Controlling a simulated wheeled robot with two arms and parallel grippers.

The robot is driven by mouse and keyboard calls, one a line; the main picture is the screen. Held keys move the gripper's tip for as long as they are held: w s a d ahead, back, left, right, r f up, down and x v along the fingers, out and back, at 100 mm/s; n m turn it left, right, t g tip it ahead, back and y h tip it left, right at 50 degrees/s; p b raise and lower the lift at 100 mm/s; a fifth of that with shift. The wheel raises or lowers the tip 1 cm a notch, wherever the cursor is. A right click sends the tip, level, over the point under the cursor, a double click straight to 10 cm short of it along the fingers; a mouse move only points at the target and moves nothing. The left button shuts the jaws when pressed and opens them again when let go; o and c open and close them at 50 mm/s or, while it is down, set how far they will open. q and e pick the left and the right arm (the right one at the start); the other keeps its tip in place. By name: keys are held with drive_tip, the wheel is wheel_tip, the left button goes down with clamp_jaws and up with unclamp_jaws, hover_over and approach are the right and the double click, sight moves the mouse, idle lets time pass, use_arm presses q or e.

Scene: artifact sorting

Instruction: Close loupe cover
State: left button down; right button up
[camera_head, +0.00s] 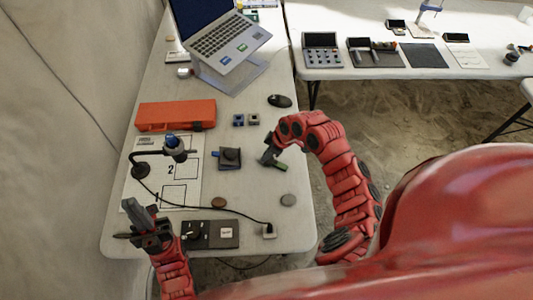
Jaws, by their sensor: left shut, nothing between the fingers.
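A small dark square device with a round knob-like top (230,157) lies on the white table, and a blue bit shows at its left edge. It may be the loupe, but its cover cannot be made out clearly. My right gripper (268,157) is just right of it, low over the table, beside a small green piece (282,167). Whether the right fingers touch or hold that piece is too small to tell. My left gripper (138,217) is shut and empty at the table's front left, over the lower edge of the numbered sheet (150,196).
A black stand with a blue-topped head (174,147) rises over the sheet. A dark panel (222,234) lies at the front. An orange case (176,115), a laptop (222,42) and a mouse (280,101) are farther back. The table's right strip is mostly clear.

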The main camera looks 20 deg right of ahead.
sight(271, 160)
drive_tip(key=shift+o, duration=0.8)
drive_tip(key=shift+s+d+f, duration=0.1)
drive_tip(key=shift+p+v, duration=0.7)
drive_tip(key=shift+v, duration=0.1)
drive_tip(key=p+v, duration=0.2)
drive_tip(key=shift+r, duration=0.4)
drive_tip(key=p+v, duration=1.1)
drive_tip(key=v, duration=0.4)
drive_tip(key=shift+s+r, duration=0.3)
drive_tip(key=shift+s, duration=0.1)
